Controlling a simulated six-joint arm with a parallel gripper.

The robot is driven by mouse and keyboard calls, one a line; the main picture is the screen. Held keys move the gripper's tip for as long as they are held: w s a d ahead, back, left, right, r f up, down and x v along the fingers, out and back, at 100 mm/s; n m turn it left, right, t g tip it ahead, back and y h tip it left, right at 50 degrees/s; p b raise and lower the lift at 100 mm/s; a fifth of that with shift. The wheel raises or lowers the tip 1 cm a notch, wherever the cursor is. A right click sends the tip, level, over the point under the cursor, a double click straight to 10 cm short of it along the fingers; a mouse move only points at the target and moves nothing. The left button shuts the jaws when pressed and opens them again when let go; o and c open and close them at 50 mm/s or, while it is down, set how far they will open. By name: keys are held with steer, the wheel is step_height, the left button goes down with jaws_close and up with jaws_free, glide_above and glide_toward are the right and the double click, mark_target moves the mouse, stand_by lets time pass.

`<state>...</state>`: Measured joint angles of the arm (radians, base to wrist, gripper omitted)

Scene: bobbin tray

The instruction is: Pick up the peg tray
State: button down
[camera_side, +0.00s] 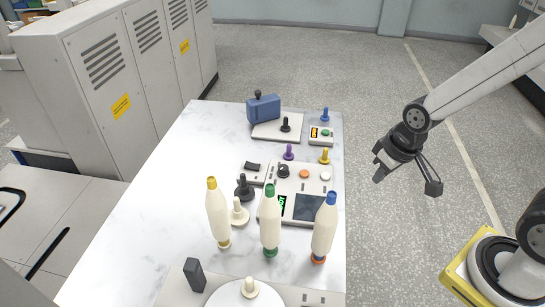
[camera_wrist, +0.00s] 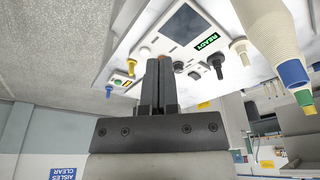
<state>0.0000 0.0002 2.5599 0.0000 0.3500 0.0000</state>
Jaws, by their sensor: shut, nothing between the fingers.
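My gripper (camera_side: 381,172) hangs over the grey floor to the right of the table, apart from everything on it. In the wrist view the two dark fingers (camera_wrist: 160,84) are together with nothing between them. I cannot tell for certain which thing is the peg tray. A flat light plate (camera_side: 268,132) at the table's far end carries a blue box (camera_side: 263,108) and a black knob (camera_side: 286,124). Three cream bobbins, yellow-topped (camera_side: 218,213), green-topped (camera_side: 270,222) and blue-topped (camera_side: 324,228), stand near the table's front.
The white marble table (camera_side: 150,215) is bare along its left side. A control panel (camera_side: 312,183) with a dark screen, buttons and knobs sits mid-table. A grey plate (camera_side: 178,290) with a dark block (camera_side: 195,274) and white disc is at the front. Grey lockers (camera_side: 105,75) stand left.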

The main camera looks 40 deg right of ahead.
steer(key=shift+c, duration=2.2)
jaws_free()
steer(key=n+g+y, duration=0.2)
steer(key=n+y, duration=0.3)
steer(key=n, duration=1.1)
glide_toward(237, 209)
steer(key=a, duration=0.1)
steer(key=shift+w+a+f+h, duration=0.15)
steer(key=shift+w+a+f, duration=0.1)
steer(key=shift+f, duration=0.4)
steer(key=shift+w+a+f+h, duration=0.15)
steer(key=shift+w+a+f, duration=0.05)
steer(key=shift+f, duration=0.45)
steer(key=shift+f, duration=0.1)
steer(key=shift+x, duration=2.55)
